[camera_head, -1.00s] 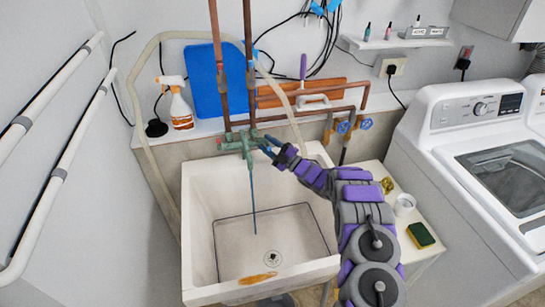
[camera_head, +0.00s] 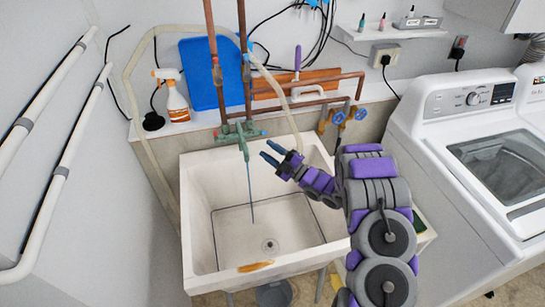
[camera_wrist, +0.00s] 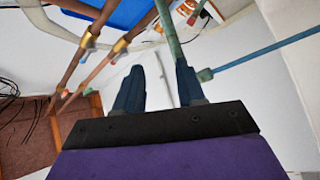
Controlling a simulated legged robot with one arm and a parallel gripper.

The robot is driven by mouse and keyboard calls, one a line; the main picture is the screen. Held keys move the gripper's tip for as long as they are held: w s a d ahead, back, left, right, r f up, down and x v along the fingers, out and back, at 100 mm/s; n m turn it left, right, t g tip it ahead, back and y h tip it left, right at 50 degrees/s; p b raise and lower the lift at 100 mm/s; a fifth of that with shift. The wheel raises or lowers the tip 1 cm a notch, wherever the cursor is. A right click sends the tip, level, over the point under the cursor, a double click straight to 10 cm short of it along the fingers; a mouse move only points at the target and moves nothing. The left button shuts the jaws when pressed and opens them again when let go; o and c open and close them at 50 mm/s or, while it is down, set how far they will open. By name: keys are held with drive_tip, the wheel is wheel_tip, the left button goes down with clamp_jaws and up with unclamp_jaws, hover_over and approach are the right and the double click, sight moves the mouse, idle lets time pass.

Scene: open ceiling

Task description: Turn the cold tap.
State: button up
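The green tap (camera_head: 243,135) is mounted at the back of the white sink (camera_head: 192,230), below two copper pipes. A short green handle (camera_head: 260,133) sticks out at its right side. A thin blue stream (camera_head: 251,190) runs down from the spout into the basin. My gripper (camera_head: 269,152) is over the basin, right of and a little in front of the tap, apart from it. In the wrist view my gripper (camera_wrist: 157,90) has its two dark blue fingers apart with nothing between them. The tap's green spout (camera_wrist: 170,40) passes beyond the right finger.
Copper pipes (camera_head: 213,75) rise behind the tap, with blue valve wheels (camera_head: 361,113) farther right. A spray bottle (camera_head: 174,100) and a blue board (camera_head: 200,75) stand on the ledge. A washing machine (camera_head: 470,130) stands to the right. The basin has open room.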

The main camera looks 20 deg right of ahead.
drive_tip(key=shift+s+a+r, duration=0.15)
drive_tip(key=shift+s, duration=1.65)
